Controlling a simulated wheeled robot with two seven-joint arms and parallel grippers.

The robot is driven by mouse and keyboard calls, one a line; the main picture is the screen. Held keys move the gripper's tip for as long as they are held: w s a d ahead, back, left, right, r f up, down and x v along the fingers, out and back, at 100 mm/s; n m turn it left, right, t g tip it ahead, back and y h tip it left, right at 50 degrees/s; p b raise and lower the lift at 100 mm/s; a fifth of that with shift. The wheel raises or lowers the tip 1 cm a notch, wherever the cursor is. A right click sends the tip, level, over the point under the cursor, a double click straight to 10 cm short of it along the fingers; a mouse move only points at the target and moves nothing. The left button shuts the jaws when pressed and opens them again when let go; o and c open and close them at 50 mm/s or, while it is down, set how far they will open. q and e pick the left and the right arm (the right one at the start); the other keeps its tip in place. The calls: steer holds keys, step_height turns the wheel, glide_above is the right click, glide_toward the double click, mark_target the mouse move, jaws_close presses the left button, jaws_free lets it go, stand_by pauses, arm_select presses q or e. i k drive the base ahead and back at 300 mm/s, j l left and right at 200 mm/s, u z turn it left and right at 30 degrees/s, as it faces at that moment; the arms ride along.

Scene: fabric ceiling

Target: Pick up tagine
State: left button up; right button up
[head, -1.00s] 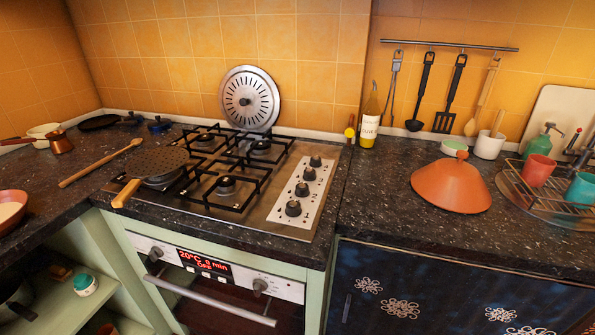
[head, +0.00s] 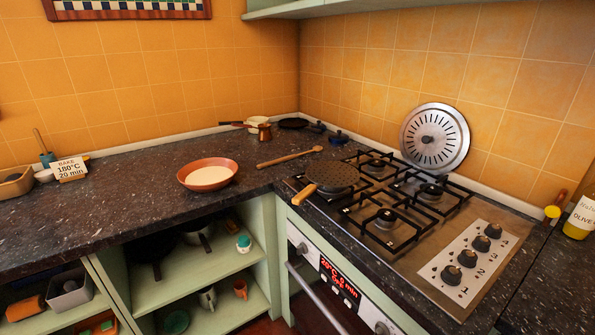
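The orange cone-shaped tagine piece from the earlier view is outside the picture now. A shallow orange-brown dish (head: 208,176) with a pale, cream-coloured inside sits on the dark counter left of the stove; I cannot tell whether it belongs to the tagine. Neither of my grippers shows in the head view.
A sign card (head: 70,168) stands at left. The counter (head: 110,210) between is clear.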

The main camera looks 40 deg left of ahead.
mark_target(212, 174)
steer(key=u, duration=1.9)
